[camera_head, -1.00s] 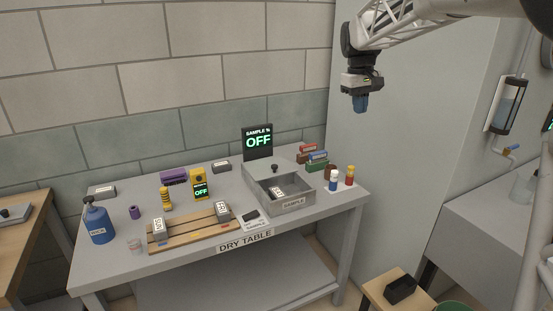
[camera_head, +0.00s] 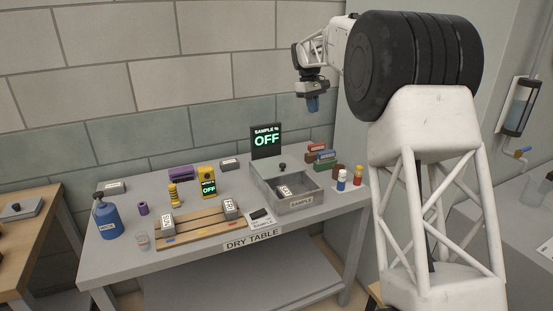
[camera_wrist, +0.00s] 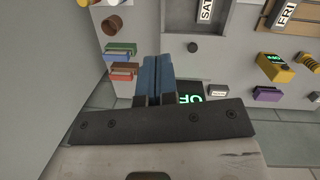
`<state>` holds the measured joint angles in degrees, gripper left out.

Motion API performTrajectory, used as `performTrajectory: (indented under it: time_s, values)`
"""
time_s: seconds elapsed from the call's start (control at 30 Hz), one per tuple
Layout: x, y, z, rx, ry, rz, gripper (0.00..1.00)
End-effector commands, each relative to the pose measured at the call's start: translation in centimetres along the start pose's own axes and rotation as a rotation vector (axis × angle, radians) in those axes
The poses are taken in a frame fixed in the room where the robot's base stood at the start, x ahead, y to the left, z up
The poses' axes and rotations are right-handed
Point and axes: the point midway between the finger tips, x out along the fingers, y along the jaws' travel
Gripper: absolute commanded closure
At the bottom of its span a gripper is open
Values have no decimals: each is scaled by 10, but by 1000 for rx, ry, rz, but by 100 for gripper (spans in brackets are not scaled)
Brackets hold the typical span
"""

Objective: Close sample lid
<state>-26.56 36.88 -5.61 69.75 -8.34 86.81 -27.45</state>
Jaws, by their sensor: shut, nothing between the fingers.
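The grey sample box (camera_head: 298,202), labelled SAMPLE, stands open-topped on the dry table. A white-labelled brick (camera_head: 285,191) lies inside; in the wrist view the brick (camera_wrist: 206,10) reads SAT. A dark round knob (camera_head: 282,166) stands at the box's back edge; it also shows in the wrist view (camera_wrist: 192,47). My gripper (camera_head: 313,104), with blue fingers, is shut and empty, high above the table's back right. In the wrist view its fingers (camera_wrist: 155,80) are together, with the knob beyond them, slightly right.
The SAMPLE % display (camera_head: 266,141) behind the box reads OFF. A wooden rack (camera_head: 200,226) with bricks, a yellow meter (camera_head: 207,183) and a blue bottle (camera_head: 107,221) stand left.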

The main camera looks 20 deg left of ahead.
Motion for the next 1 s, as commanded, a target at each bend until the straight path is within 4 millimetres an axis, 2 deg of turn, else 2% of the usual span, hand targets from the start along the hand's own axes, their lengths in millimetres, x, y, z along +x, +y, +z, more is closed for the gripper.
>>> performTrajectory:
  time_s: [0.1,0.6,0.8,1.0]
  values:
    - [10,-6,-32,-35,-14,2,100]
    - [56,-44,-148,-178,-71,7,100]
    - [77,-64,-190,-234,-93,10,100]
    - [95,-82,-220,-276,-110,12,100]
